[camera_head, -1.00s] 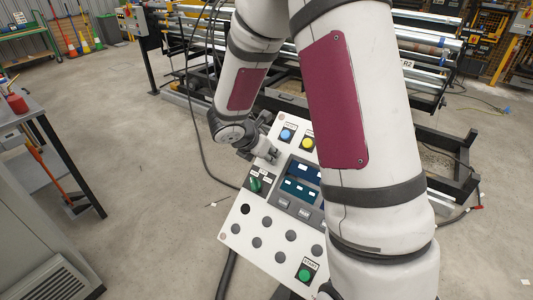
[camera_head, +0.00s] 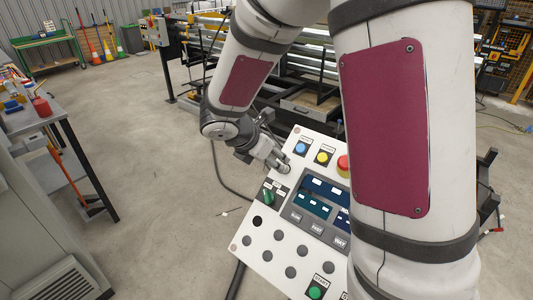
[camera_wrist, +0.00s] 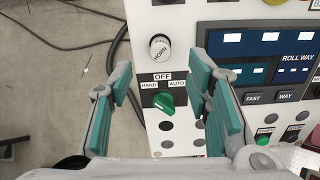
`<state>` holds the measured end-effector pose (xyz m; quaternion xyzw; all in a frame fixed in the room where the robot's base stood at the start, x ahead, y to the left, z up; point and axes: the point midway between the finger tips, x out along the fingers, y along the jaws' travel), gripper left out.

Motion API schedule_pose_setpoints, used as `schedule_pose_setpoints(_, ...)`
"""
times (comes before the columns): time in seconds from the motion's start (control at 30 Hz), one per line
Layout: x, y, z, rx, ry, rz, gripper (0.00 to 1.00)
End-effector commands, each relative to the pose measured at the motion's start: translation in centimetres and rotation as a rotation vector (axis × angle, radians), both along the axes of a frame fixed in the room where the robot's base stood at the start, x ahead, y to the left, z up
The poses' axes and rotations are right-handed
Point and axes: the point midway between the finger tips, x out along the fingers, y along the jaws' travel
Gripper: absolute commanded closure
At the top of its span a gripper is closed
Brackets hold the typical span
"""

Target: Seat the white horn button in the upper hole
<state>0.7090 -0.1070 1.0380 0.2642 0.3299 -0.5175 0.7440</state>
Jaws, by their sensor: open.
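In the head view my gripper (camera_head: 284,166) is close over the left edge of the control panel (camera_head: 240,238), and the button cannot be made out clearly there.
A green selector (camera_wrist: 165,102) marked HAND, OFF, AUTO stands below the button. Displays (camera_wrist: 259,44) lie to its right. Blue (camera_head: 300,148), yellow (camera_head: 321,157) and red (camera_head: 343,163) buttons line the panel's top. A dark hole (camera_head: 257,221) shows lower left. Floor left of the panel is mostly clear.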

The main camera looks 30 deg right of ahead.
Motion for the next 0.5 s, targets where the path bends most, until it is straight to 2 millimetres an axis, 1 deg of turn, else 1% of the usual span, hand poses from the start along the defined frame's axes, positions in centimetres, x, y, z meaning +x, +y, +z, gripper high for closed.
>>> schedule_pose_setpoints(0.03, -0.2, 0.6, 0.7, 0.000, -0.003, 0.003, 0.55)
schedule_pose_setpoints(0.2, -0.7, 1.7, 2.2, 0.000, -0.002, 0.000, 0.55)
schedule_pose_setpoints(0.5, -0.9, 2.1, 2.6, 0.001, 0.001, 0.001, 0.55)
